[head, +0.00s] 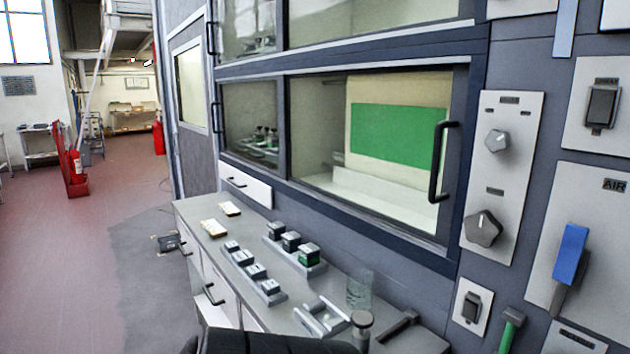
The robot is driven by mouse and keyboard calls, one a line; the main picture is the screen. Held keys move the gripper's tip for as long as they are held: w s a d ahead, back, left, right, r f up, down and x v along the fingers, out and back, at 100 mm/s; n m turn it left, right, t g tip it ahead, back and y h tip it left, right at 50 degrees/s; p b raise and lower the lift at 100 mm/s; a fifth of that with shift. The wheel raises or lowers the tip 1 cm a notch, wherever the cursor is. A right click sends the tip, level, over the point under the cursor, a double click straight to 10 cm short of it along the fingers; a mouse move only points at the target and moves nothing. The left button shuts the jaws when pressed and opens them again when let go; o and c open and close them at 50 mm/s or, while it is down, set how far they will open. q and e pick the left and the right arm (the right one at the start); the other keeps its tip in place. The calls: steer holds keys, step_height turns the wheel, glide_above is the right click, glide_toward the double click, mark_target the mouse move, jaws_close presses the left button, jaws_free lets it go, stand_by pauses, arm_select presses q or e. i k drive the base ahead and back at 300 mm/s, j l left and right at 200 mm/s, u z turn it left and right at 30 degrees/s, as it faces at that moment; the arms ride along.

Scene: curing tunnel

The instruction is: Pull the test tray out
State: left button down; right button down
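No label marks a test tray. A white drawer-like front (246,188) with a short dark handle (236,182) sits low in the cabinet wall, below the left lower window and just behind the bench. It looks shut, flush with the wall, and may be the test tray. What lies behind it is hidden. Neither of my grippers can be made out. A dark shape at the bottom edge looks like part of my own body.
A grey bench (225,262) below the window holds small blocks, a glass beaker (360,290) and a black-handled tool (397,327). Window handles (440,162) and control knobs (484,228) stick out at right.

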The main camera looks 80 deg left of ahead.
mark_target(257, 190)
steer(key=u, duration=3.05)
steer(key=z, duration=0.35)
steer(key=i+j+z, duration=0.2)
steer(key=z, duration=0.15)
steer(key=i+j+z, duration=0.15)
steer(key=j+z, duration=0.2)
steer(key=i+j+z, duration=0.1)
steer(key=j+z, duration=0.2)
steer(key=j, duration=0.15)
steer(key=j+z, duration=0.7)
steer(key=j, duration=1.85)
